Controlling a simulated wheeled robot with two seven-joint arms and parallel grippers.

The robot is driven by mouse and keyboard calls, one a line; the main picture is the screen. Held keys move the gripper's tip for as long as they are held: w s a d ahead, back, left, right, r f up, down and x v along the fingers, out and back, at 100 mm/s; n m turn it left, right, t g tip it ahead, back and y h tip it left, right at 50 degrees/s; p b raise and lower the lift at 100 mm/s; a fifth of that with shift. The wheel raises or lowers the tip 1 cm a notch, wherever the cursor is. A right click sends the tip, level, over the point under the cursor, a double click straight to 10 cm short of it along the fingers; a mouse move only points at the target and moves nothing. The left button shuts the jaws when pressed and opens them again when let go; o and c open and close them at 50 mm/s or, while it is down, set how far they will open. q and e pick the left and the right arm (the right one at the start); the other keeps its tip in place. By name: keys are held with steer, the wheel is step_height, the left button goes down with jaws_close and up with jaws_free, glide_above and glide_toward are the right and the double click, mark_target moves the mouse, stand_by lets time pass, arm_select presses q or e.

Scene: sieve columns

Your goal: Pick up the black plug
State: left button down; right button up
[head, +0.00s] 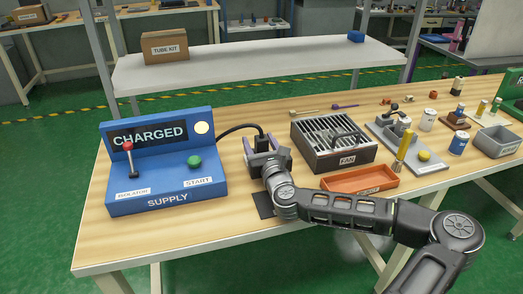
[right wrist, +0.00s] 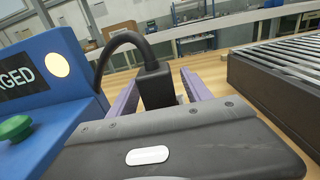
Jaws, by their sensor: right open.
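The black plug (head: 261,143) stands upright on the table just right of the blue supply box (head: 160,205), with its black cable arching back to the box. In the right wrist view the black plug (right wrist: 155,87) stands between the two purple fingers of my right gripper (right wrist: 163,90). The fingers are open, one on each side; contact cannot be told. In the head view my right gripper (head: 266,155) reaches the plug from the front, its arm coming in from the right. The plug's lower part is hidden behind the gripper body. My left gripper is not in view.
A slatted box marked FAN (head: 333,155) stands close right of my right gripper, with an orange tray (head: 360,180) in front of it. A grey fixture (head: 405,150) and several small parts lie further right. The supply box shows CHARGED and a lit lamp (head: 202,128).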

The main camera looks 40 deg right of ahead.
steer(key=shift+w, duration=0.25)
stand_by(0.4)
jaws_close()
stand_by(0.4)
